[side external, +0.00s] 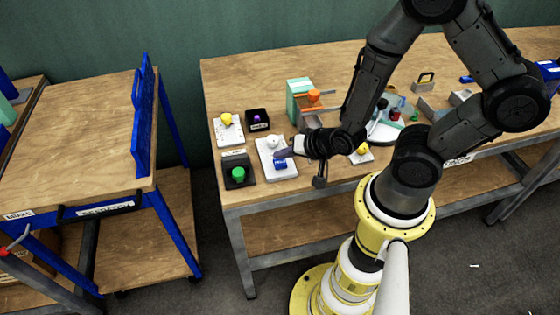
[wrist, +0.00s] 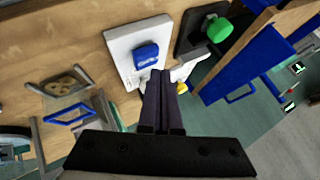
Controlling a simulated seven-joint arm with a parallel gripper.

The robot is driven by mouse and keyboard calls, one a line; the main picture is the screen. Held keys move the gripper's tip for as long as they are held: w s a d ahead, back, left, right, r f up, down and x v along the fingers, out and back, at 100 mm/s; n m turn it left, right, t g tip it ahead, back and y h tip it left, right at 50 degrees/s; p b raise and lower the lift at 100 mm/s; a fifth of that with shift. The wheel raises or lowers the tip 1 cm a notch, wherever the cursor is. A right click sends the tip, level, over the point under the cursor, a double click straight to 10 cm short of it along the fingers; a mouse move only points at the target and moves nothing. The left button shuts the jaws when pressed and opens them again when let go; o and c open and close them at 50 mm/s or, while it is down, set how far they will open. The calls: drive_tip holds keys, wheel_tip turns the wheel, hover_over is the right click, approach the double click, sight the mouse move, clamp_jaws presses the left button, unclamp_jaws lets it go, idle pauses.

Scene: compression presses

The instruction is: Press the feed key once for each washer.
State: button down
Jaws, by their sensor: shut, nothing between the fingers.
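My gripper (side external: 281,154) is shut and empty, low over a white panel (side external: 264,167) on the bench. The panel carries a blue key (side external: 280,163) and a white round knob (side external: 272,142); the fingertips are between them. In the wrist view my gripper (wrist: 162,75) points at the same panel (wrist: 118,42), with the blue key (wrist: 146,55) just beyond the tips. I cannot tell whether they touch. A green button (side external: 238,173) on a black box stands left of the panel. No label shows which is the feed key. I cannot make out washers for certain.
Behind the panel are a yellow knob (side external: 226,119) on a white plate and a purple button (side external: 257,118) on a black box. A turquoise press (side external: 299,92) with an orange part stands farther back. A grey-framed holder (wrist: 62,85) lies left in the wrist view.

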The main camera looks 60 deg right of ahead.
drive_tip(key=shift+r, duration=0.15)
drive_tip(key=shift+r, duration=2.4)
drive_tip(key=w+r+t, duration=0.2)
drive_tip(key=w+r, duration=0.1)
drive_tip(key=r, duration=0.5)
wheel_tip(320, 180, up, 10)
drive_tip(key=f+n+y, duration=0.1)
drive_tip(key=n+y, duration=0.1)
drive_tip(key=n, duration=0.1)
hover_over(283, 165)
drive_tip(key=w+a, duration=0.2)
drive_tip(key=s+r+n+g, duration=0.1)
drive_tip(key=s+n+g, duration=0.4)
drive_tip(key=s, duration=0.9)
drive_tip(key=n, duration=0.2)
drive_tip(key=shift+s+d+n+h, duration=0.15)
drive_tip(key=shift+d+n+h, duration=0.15)
drive_tip(key=shift+n, duration=0.1)
drive_tip(key=shift+r, duration=0.1)
